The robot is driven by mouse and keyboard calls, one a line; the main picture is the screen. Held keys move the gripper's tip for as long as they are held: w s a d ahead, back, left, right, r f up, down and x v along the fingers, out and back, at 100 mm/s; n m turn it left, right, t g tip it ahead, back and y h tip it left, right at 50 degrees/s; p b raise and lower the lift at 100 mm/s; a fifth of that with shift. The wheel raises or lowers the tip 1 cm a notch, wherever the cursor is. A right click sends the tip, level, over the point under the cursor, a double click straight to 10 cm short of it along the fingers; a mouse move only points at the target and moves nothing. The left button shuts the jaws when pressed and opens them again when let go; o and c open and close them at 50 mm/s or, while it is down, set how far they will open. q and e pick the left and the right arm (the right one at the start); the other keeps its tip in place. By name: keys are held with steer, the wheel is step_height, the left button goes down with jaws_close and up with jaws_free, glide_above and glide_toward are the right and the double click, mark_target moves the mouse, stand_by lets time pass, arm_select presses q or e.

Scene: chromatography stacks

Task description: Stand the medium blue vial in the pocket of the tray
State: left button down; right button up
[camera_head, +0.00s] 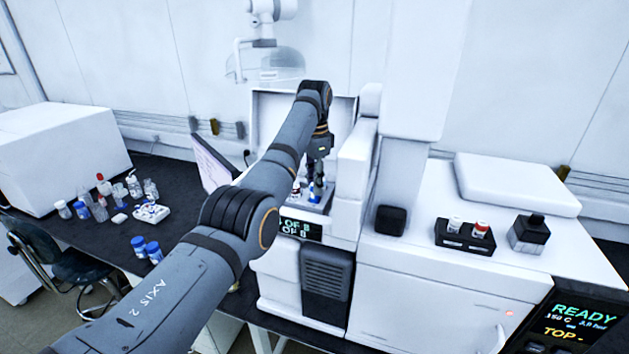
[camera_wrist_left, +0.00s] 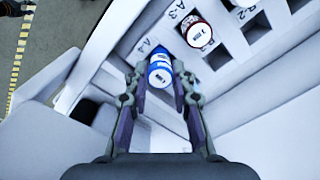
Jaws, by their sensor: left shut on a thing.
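My left gripper (camera_head: 316,178) reaches down into the white instrument's open bay and is shut on the blue vial. In the left wrist view the blue vial (camera_wrist_left: 160,72) shows its white-marked cap between the two fingertips (camera_wrist_left: 160,88). It is at the pocket beside the A4 label of the white tray (camera_wrist_left: 262,45). Whether its base rests on the pocket floor is hidden. A vial with a dark red cap (camera_wrist_left: 199,35) stands in the neighbouring pocket by A3. My right gripper is not in view.
The instrument's white wall (camera_head: 352,165) rises close to the right of the gripper. Several loose vials and a white rack (camera_head: 152,213) stand on the dark bench at left. A black holder (camera_head: 465,238) with two vials sits on the right-hand machine.

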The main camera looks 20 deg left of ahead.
arm_select(q)
steer(key=shift+f, duration=0.1)
steer(key=shift+f, duration=0.55)
steer(key=c, duration=1)
jaws_free()
steer(key=shift+c, duration=0.2)
steer(key=o, duration=0.4)
